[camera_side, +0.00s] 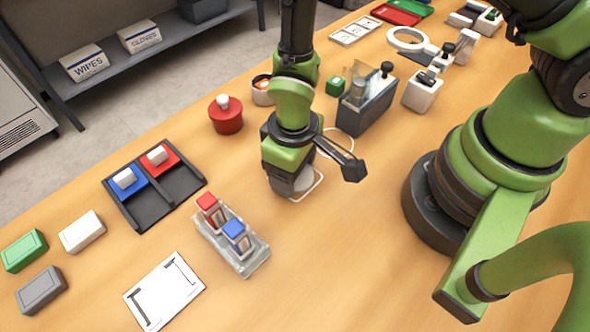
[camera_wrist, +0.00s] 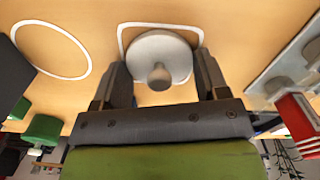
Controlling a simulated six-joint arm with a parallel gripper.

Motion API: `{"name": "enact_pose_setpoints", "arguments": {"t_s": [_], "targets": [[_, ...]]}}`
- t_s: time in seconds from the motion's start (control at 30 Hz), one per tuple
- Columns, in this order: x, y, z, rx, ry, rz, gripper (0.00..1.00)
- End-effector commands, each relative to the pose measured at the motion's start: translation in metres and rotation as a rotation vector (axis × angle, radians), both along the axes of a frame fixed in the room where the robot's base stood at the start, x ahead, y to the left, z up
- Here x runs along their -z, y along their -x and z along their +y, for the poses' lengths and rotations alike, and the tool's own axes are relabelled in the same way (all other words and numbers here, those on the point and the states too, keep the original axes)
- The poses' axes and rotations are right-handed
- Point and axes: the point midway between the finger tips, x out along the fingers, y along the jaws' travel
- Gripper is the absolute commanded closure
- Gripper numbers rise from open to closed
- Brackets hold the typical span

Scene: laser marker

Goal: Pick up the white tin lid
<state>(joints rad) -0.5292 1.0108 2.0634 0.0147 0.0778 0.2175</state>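The white tin lid (camera_wrist: 172,55) shows in the wrist view as a pale round disc with a small knob (camera_wrist: 159,76) on top. It lies inside a white square outline (camera_wrist: 121,30) on the table. My gripper (camera_wrist: 160,64) is open, with one dark finger on each side of the lid's knob. I see no finger closed on the knob. In the side view my gripper (camera_side: 291,178) points down low over the white outline (camera_side: 318,184). My wrist largely hides the lid and fingers there.
A red tin with a white knob (camera_side: 226,116) and a small round tin (camera_side: 262,92) stand behind my gripper. A grey box-shaped device (camera_side: 366,105) is close on the right. A clear rack (camera_side: 245,262) holds red-topped and blue-topped stamps.

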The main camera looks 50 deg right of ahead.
Motion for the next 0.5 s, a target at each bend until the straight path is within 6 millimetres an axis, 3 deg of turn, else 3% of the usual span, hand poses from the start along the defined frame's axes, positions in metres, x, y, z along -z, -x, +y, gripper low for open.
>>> {"name": "enact_pose_setpoints", "arguments": {"t_s": [0.33, 0.5], "targets": [[-0.001, 0.0, 0.0, 0.0, 0.0, -0.001, 0.55], [-0.011, -0.001, 0.0, -0.001, -0.002, -0.003, 0.55]]}}
